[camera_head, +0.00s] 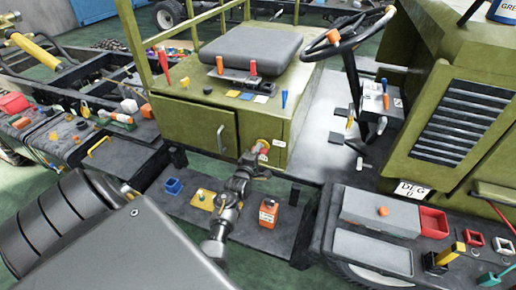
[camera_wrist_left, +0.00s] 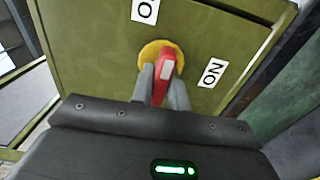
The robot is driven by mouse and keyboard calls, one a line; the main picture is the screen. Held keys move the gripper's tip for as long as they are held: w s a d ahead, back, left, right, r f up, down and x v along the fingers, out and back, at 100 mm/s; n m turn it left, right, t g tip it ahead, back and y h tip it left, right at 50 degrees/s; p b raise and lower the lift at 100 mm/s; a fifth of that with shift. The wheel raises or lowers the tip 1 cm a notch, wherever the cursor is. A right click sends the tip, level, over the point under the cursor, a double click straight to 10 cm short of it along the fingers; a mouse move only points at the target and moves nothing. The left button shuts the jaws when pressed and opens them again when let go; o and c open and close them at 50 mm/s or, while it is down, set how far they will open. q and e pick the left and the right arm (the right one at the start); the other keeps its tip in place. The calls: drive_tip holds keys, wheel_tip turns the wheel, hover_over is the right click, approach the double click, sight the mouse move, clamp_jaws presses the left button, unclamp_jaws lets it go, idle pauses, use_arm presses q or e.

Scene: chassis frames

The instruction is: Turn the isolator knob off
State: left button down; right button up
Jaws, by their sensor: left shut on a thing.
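The isolator knob (camera_wrist_left: 161,88) is a red handle with a pale mark, on a round yellow base (camera_wrist_left: 148,52) on the green panel (camera_wrist_left: 95,45). In the left wrist view the handle lies between the "ON" label (camera_wrist_left: 212,73), at right, and a cut-off label starting with "O" (camera_wrist_left: 145,11), above. My left gripper (camera_wrist_left: 162,74) is shut on the handle, one grey finger on each side. In the head view my left gripper (camera_head: 256,163) reaches the panel's lower right corner and partly hides the knob (camera_head: 264,152). My right gripper is not in view.
The knob's panel is the side of a green seat box (camera_head: 195,122) with a handled door. A steering wheel (camera_head: 349,33) stands at right.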

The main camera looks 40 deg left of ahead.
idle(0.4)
use_arm(q)
drive_tip(key=c, duration=1.4)
unclamp_jaws()
drive_tip(key=shift+s+d+f, duration=0.1)
drive_tip(key=shift+s, duration=0.2)
drive_tip(key=b+v, duration=0.2)
drive_tip(key=v, duration=0.8)
drive_tip(key=shift+d, duration=0.15)
